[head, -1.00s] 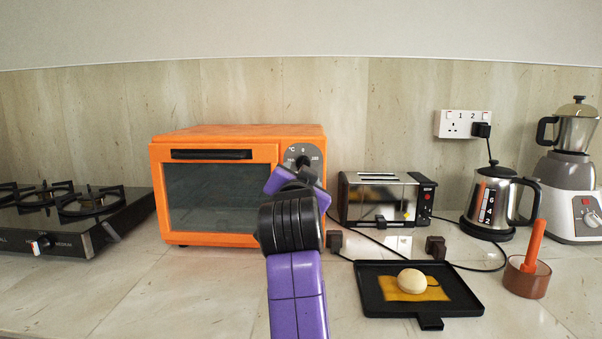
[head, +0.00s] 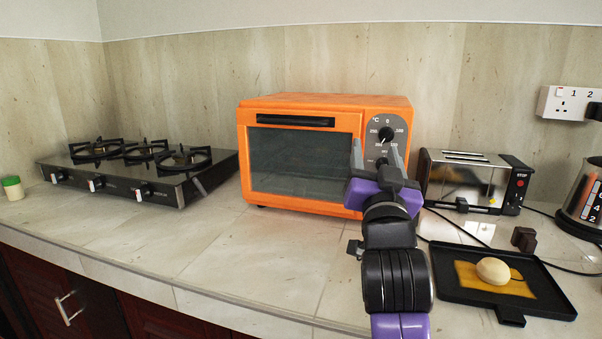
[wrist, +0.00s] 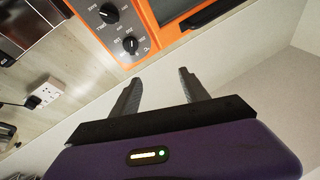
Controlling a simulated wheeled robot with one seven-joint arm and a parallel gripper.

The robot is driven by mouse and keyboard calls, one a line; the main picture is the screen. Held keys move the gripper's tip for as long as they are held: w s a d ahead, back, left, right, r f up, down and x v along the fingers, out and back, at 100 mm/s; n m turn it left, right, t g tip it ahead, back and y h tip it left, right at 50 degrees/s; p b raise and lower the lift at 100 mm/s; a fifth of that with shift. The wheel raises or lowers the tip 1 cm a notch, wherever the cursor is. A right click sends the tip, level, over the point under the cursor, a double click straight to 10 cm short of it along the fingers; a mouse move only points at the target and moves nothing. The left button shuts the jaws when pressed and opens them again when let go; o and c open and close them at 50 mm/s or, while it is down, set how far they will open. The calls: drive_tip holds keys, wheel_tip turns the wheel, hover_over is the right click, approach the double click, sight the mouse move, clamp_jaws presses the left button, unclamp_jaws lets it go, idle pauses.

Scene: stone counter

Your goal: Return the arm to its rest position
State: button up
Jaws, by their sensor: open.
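My gripper (head: 377,155) is raised in front of the right side of the orange oven (head: 300,205), near its control panel in the head view. Its two grey fingers are spread apart with nothing between them. The wrist view also shows my open, empty gripper (wrist: 160,95), with the oven's dark knobs (wrist: 130,44) and orange frame beyond the fingertips. I cannot tell the exact gap to the oven.
A black tray (head: 455,288) with a round bun (head: 493,271) lies right of my arm. A toaster (head: 465,180) and kettle (head: 583,205) stand behind. A gas hob (head: 140,172) sits left. The counter (head: 220,255) before the oven is clear.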

drive_tip(key=s+f+n+y, duration=0.1)
drive_tip(key=s+f, duration=0.3)
drive_tip(key=f, duration=0.1)
drive_tip(key=s+f+n+y, duration=0.2)
drive_tip(key=s+f, duration=0.3)
drive_tip(key=f, duration=0.1)
drive_tip(key=s+d+f+n+y, duration=0.1)
drive_tip(key=s+f+n, duration=0.1)
drive_tip(key=s+f, duration=0.3)
drive_tip(key=shift+s+f, duration=0.1)
drive_tip(key=shift+f, duration=0.65)
drive_tip(key=s+d+f+g, duration=0.2)
drive_tip(key=s+f, duration=0.4)
drive_tip(key=s, duration=0.7)
drive_tip(key=s+d+f+m+g+h, duration=0.1)
drive_tip(key=s+f+g, duration=0.35)
drive_tip(key=s, duration=0.75)
drive_tip(key=s+d+f, duration=0.2)
drive_tip(key=s+f, duration=0.6)
drive_tip(key=s, duration=0.5)
wheel_tip(320, 180, up, 13)
drive_tip(key=p, duration=1.3)
drive_tip(key=shift+s+r+g, duration=0.2)
drive_tip(key=shift+s+g, duration=0.1)
drive_tip(key=shift+g, duration=0.05)
